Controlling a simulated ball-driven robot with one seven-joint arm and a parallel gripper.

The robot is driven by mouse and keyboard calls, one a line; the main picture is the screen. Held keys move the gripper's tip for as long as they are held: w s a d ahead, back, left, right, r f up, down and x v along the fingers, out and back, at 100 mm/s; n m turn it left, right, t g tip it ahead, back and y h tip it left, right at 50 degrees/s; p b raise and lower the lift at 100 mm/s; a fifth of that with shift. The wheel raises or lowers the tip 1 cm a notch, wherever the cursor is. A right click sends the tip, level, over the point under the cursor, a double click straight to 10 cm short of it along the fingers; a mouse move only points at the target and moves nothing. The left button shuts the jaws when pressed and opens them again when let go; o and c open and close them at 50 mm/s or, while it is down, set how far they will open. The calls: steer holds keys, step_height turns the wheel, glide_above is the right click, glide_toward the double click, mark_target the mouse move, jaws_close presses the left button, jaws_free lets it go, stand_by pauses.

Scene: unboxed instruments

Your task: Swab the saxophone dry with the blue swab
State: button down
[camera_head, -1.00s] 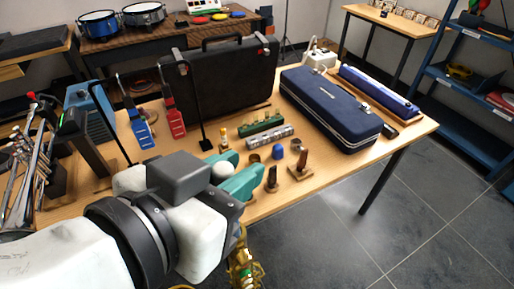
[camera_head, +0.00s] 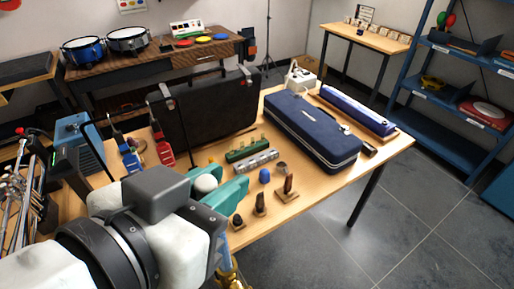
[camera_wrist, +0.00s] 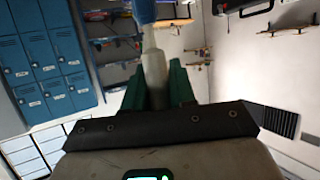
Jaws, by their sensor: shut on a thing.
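My gripper (camera_head: 232,180) has teal fingers and is shut on a pale handle with a white rounded end (camera_head: 206,183). In the wrist view the pale shaft (camera_wrist: 154,72) stands between the fingers (camera_wrist: 156,90), with a blue part (camera_wrist: 143,10) beyond; it looks like the blue swab. In the head view a bit of blue (camera_head: 225,252) shows below my wrist. The brass saxophone (camera_head: 233,278) is just under it at the bottom edge, mostly hidden by my arm. I cannot tell whether the swab touches it.
A blue-tagged item (camera_head: 131,160) and a red-tagged one (camera_head: 163,148) stand by the black case (camera_head: 210,110). Several small stands and a blue cap (camera_head: 264,176) are near the front edge. A navy case (camera_head: 313,130) lies right. Floor at right is clear.

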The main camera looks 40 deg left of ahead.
steer(key=shift+r, duration=0.5)
step_height(320, 180, up, 12)
steer(key=p, duration=1)
stand_by(0.6)
